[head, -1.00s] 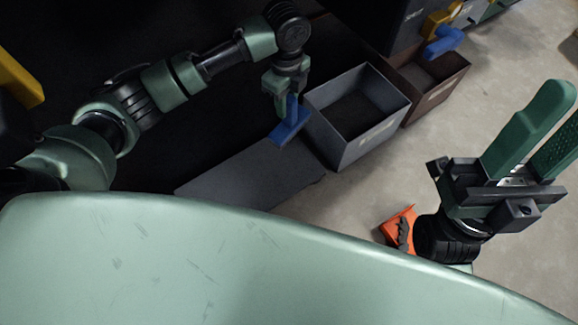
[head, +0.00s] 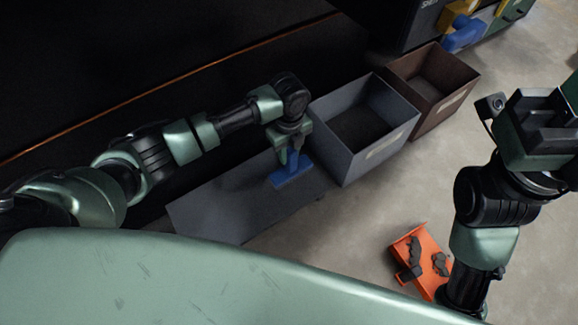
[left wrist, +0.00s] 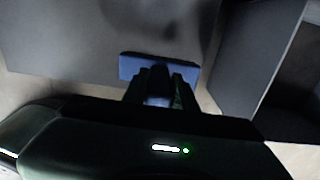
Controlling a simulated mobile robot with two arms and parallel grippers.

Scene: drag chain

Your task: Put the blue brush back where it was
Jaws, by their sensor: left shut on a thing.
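The blue brush (head: 291,170) is in my left gripper (head: 292,155), its wide head down, over the right part of a flat grey surface (head: 215,208). I cannot tell whether it touches the surface. In the left wrist view the blue brush (left wrist: 135,67) shows beyond the fingers of my left gripper (left wrist: 160,85), which are shut on its handle. My right gripper (head: 545,125) is at the right edge of the head view, partly cut off. Its fingers are hardly visible.
A grey open bin (head: 388,150) stands just right of the brush, with a brown bin (head: 440,115) behind it. An orange tray (head: 420,262) with dark pieces lies on the floor near my right arm. Blue and yellow things (head: 462,35) are at the top right.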

